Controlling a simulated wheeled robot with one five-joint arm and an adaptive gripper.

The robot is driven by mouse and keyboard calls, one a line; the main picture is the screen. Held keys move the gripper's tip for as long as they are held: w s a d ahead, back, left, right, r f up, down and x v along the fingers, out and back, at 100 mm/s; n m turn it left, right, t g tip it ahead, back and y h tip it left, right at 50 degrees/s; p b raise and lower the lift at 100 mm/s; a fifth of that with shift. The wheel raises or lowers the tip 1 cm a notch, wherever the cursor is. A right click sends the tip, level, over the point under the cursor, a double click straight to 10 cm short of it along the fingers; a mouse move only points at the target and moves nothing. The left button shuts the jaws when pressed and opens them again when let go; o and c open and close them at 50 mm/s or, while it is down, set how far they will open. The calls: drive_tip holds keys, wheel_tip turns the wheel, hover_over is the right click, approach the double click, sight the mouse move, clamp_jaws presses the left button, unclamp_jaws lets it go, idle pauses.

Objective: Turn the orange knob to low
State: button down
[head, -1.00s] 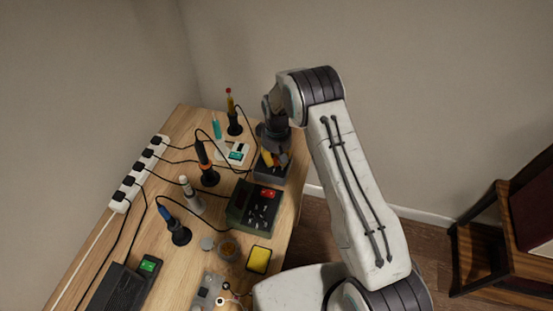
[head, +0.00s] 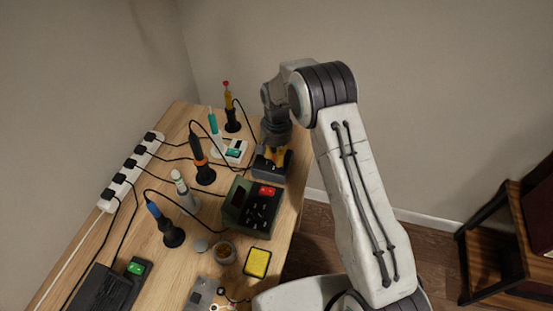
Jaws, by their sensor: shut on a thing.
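A small dark grey box (head: 268,170) stands near the right edge of the workbench. My gripper (head: 274,153) points down over its top from above and behind, its fingers low against the box. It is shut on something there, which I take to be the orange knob. Yellow and orange patches show at the fingertips, but they are too small to separate knob from fingers. The knob's pointer and any low mark cannot be read. My wrist hides the back of the box.
A green unit (head: 235,214) with a red switch stands in front of the box. Soldering irons in stands, one with an orange collar (head: 198,158) and one blue (head: 163,222), stand left. A yellow sponge (head: 257,262) lies in front. Cables run to a white power strip (head: 109,194).

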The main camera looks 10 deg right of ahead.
drive_tip(key=shift+s+f+m+b, duration=0.15)
drive_tip(key=shift+m+b, duration=0.3)
drive_tip(key=shift+m, duration=0.65)
drive_tip(key=c, duration=0.9)
unclamp_jaws()
drive_tip(key=shift+c, duration=0.2)
drive_tip(key=shift+r, duration=0.2)
wheel_tip(320, 180, up, 12)
drive_tip(key=shift+f, duration=0.1)
